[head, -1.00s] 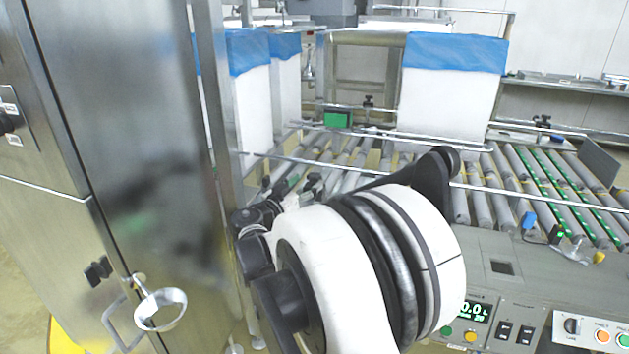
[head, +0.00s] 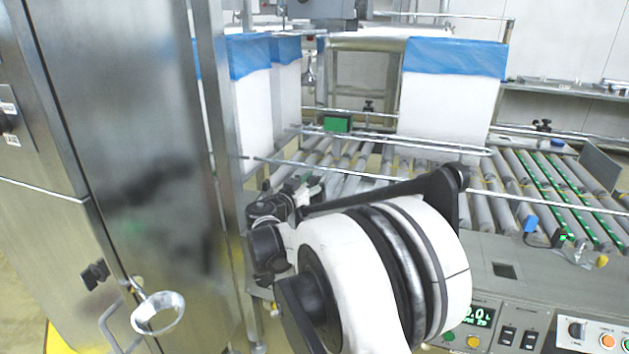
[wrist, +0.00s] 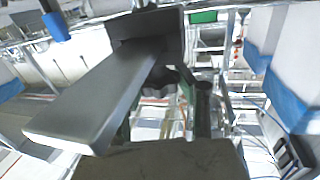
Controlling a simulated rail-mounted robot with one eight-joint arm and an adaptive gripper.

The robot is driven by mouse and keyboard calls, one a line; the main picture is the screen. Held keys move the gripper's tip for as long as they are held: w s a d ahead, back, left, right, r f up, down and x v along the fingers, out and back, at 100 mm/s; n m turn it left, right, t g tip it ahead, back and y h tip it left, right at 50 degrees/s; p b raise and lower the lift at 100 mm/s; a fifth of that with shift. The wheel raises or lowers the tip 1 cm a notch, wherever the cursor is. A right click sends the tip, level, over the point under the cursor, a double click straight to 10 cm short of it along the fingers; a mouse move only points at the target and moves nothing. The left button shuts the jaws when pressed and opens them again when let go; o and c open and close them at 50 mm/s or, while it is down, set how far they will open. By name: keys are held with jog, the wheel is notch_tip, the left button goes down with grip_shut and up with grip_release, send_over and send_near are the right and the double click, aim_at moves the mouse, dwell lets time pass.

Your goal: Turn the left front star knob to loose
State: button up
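My gripper (head: 308,188) is at the left front corner of the roller conveyor, low beside the steel post, partly hidden by my own arm. In the wrist view my gripper (wrist: 140,120) shows a long grey finger at the left and a dark block at the bottom, with a gap between them. A dark lobed shape (wrist: 172,78), which looks like the star knob, shows just beyond that gap. I cannot tell whether the fingers touch it. In the head view the left front knob is not clear among the dark parts at my gripper.
A thin guide rail (head: 360,175) runs across the rollers close to my gripper. A tall steel cabinet (head: 130,130) stands at the left. A blue-lined white box (head: 450,100) stands at the back of the conveyor. A control panel (head: 545,325) is at front right.

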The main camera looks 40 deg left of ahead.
jog(key=shift+c, duration=1.4)
